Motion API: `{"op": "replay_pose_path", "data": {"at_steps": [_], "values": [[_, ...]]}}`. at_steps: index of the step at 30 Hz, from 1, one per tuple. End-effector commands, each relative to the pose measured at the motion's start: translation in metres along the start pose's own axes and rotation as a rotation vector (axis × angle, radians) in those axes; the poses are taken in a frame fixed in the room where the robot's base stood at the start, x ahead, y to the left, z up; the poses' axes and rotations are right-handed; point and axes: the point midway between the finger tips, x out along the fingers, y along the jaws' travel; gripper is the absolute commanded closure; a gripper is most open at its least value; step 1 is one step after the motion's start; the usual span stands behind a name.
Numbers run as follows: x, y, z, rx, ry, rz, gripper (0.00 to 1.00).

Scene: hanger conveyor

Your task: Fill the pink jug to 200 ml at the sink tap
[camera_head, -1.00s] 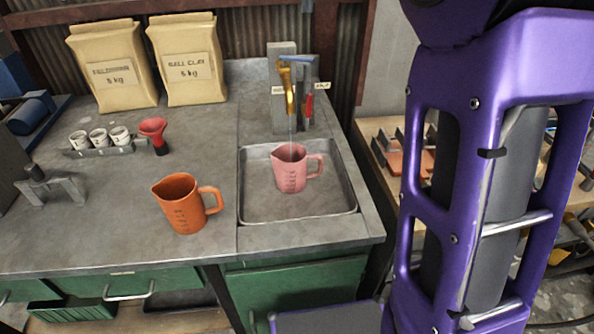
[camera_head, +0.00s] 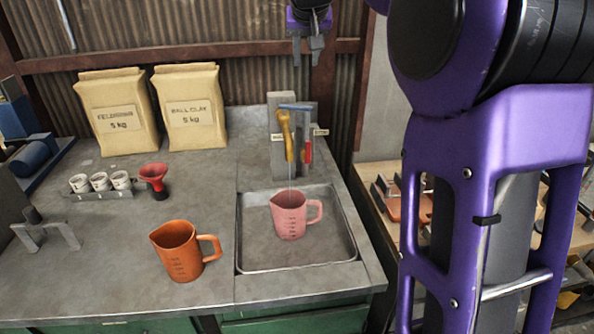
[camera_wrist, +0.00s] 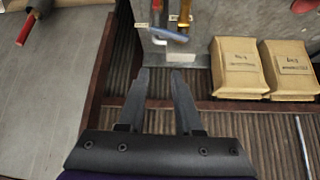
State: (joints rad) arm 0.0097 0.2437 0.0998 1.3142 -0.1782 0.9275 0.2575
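The pink jug (camera_head: 290,216) stands upright in the sink (camera_head: 340,262), with its handle to the right. A thin stream falls from the brass tap spout (camera_head: 286,135) into it. The water level inside cannot be read. The tap's blue lever (camera_head: 297,106) sits on top; it also shows in the wrist view (camera_wrist: 172,35). My gripper (camera_head: 307,62) is above and behind the tap, near the back wall. In the wrist view its fingers (camera_wrist: 162,74) are apart and empty, with the tap beyond the tips. The jug is out of the wrist view.
An orange jug (camera_head: 178,252) stands on the counter left of the sink. A red funnel (camera_head: 154,178), several small white cups (camera_head: 100,181) and two clay bags (camera_head: 190,105) are farther back. A red-handled item (camera_head: 308,151) hangs beside the tap.

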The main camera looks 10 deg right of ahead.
Motion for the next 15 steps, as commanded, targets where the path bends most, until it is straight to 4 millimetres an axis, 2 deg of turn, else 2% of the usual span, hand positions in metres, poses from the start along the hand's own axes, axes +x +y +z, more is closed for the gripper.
{"op": "replay_pose_path", "data": {"at_steps": [5, 9, 15], "values": [[0.017, -0.002, 0.024, 0.17, -0.072, -0.054, 0.55], [0.04, -0.009, 0.063, 0.498, -0.21, -0.142, 0.55], [0.061, -0.024, 0.109, 1.039, -0.446, -0.243, 0.55]]}}
